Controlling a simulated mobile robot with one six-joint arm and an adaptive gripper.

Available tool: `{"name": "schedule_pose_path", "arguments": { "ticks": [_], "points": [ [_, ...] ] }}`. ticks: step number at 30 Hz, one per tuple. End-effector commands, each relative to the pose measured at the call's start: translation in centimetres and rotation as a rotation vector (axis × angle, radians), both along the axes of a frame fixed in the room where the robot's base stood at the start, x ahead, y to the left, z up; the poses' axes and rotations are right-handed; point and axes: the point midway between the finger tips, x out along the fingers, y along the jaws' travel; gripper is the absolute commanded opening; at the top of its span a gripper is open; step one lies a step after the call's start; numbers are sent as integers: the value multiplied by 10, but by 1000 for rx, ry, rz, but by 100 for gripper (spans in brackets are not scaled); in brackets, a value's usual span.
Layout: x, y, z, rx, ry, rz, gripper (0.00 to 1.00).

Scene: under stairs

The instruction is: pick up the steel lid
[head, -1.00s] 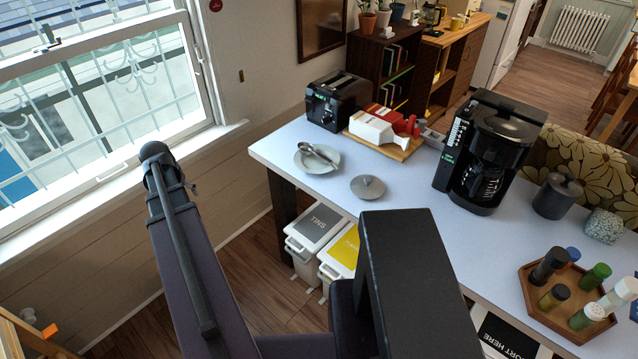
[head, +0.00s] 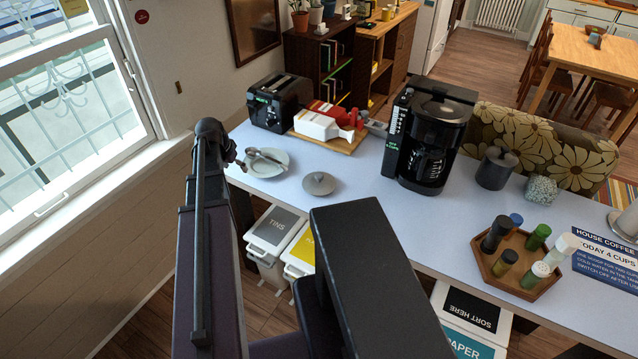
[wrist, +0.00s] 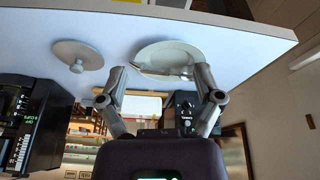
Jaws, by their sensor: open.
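The steel lid (head: 319,184) is a round grey disc with a small knob on top. It lies flat on the pale counter, right of a light plate (head: 273,170) with a metal spoon or ladle on it. In the wrist view the lid (wrist: 90,55) is left of my gripper (wrist: 160,72), with the knob showing. The gripper's two fingers are spread, with the plate (wrist: 150,47) showing beyond and between them. Nothing is held. In the head view my arm hides most of the gripper, near the plate's left side.
A black toaster (head: 276,104), a board (head: 343,143) with red and white items, and a black coffee maker (head: 430,140) stand behind the lid. A dark canister (head: 496,168) and a wooden tray (head: 498,286) of shakers are farther right. Counter around the lid is clear.

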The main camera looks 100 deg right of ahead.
Motion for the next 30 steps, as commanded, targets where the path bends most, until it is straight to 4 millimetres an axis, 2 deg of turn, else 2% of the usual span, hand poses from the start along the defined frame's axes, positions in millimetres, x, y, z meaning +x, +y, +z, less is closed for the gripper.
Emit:
{"name": "schedule_pose_path", "arguments": {
  "ticks": [1,12,18,24,30],
  "points": [
    [-20,-3,1,-6,1,-36,84],
    [-151,-3,8,-48,12,-275,84],
    [-209,5,10,-68,19,-380,84],
    [-237,11,12,-77,23,-431,84],
    [-240,12,12,-78,24,-437,84]
  ]
}}
